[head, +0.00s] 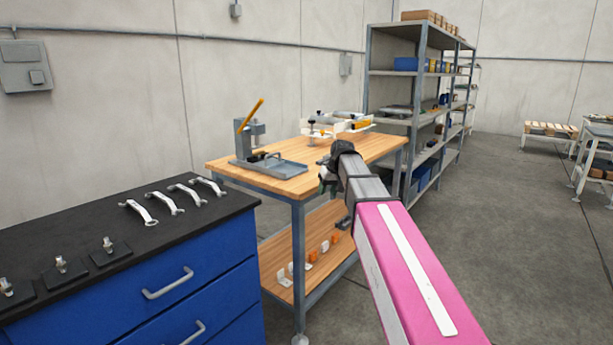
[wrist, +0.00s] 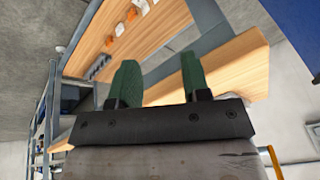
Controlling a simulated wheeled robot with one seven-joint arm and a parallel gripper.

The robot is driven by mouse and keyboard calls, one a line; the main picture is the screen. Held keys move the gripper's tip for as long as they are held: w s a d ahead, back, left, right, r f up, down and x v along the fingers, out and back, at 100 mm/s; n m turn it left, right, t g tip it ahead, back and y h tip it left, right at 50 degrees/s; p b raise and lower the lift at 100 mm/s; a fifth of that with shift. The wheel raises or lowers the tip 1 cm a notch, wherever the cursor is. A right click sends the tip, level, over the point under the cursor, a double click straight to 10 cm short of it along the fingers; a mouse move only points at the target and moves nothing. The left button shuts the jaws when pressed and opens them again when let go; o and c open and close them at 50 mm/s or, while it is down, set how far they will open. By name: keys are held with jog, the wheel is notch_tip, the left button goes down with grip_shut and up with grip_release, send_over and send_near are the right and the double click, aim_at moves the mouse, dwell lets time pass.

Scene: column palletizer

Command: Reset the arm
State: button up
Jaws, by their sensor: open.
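My arm, with a pink link, reaches forward from the lower right in the head view. My gripper (head: 328,178) is at its far end, in front of the right part of the wooden workbench (head: 354,153). In the wrist view my gripper (wrist: 158,82) shows two green fingers standing apart with nothing between them. The workbench's wooden tops (wrist: 215,75) appear tilted beyond the fingers. In the head view the arm hides part of the bench's right side.
A blue cabinet (head: 175,285) with a black top holds several wrenches (head: 165,202) at front left. A lever press (head: 250,135) and a grey tray (head: 277,167) stand on the bench. A metal shelf unit (head: 405,122) stands behind. Open floor (head: 500,220) lies to the right.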

jog(key=s+d+f+m+g+h, duration=0.1)
jog(key=s+d+f, duration=0.2)
jog(key=s+f, duration=0.5)
jog(key=s+d+f+m+h, duration=0.1)
jog(key=s+d+f, duration=0.3)
jog(key=s+f, duration=0.5)
jog(key=s+d+f+m+g+h, duration=0.1)
jog(key=s+d+f, duration=0.3)
jog(key=s+f, duration=0.5)
notch_tip(320, 180, down, 4)
jog(key=shift+s+r+m+g, duration=0.2)
jog(key=shift+m+g, duration=0.1)
jog(key=shift+m, duration=0.1)
jog(key=shift+c, duration=0.2)
